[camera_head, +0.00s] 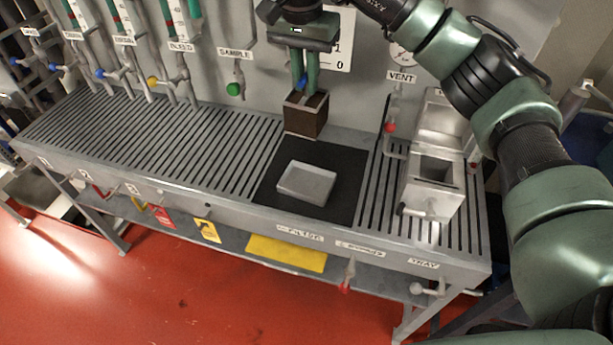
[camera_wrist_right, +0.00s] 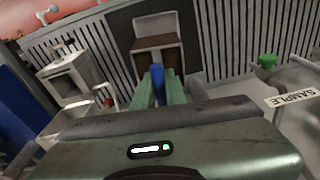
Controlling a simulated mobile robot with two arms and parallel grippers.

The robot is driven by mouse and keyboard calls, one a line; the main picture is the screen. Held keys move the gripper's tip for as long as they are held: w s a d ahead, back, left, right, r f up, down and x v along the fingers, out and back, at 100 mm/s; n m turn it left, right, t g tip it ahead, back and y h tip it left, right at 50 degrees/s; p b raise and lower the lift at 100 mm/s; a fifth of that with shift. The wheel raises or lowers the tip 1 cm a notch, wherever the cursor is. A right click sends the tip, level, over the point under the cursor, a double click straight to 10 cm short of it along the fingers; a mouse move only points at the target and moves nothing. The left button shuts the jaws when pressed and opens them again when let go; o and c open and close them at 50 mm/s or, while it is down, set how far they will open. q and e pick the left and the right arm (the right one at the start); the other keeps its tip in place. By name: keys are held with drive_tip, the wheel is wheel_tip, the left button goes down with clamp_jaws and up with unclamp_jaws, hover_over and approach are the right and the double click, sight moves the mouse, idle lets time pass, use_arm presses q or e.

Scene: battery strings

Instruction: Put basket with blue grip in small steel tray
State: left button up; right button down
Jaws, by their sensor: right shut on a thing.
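The basket (camera_head: 305,120) is a small brown open box with a blue grip (camera_head: 302,82). It hangs roughly upright below my right gripper (camera_head: 305,84), whose fingers are shut on the blue grip. The wrist view shows the blue grip (camera_wrist_right: 157,76) between the green fingers (camera_wrist_right: 160,84), with the brown basket (camera_wrist_right: 172,55) beyond. The small steel tray (camera_head: 306,184) is a shallow grey rectangle lying on the black mat (camera_head: 345,165), in front of the basket. The basket is apart from the tray; its clearance above the bench is unclear. My left gripper is not in view.
A slatted steel bench (camera_head: 160,150) runs along the wall. A steel box unit with a tap (camera_head: 433,185) stands right of the mat. A red-knobbed vent pipe (camera_head: 390,127) and a green-knobbed sample valve (camera_head: 233,89) flank the basket. The mat around the tray is clear.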

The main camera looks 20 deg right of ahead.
wheel_tip(320, 180, down, 19)
drive_tip(key=p, duration=0.4)
drive_tip(key=shift+f, duration=0.2)
drive_tip(key=shift+f, duration=0.15)
drive_tip(key=c, duration=1.5)
unclamp_jaws()
drive_tip(key=shift+o, duration=0.2)
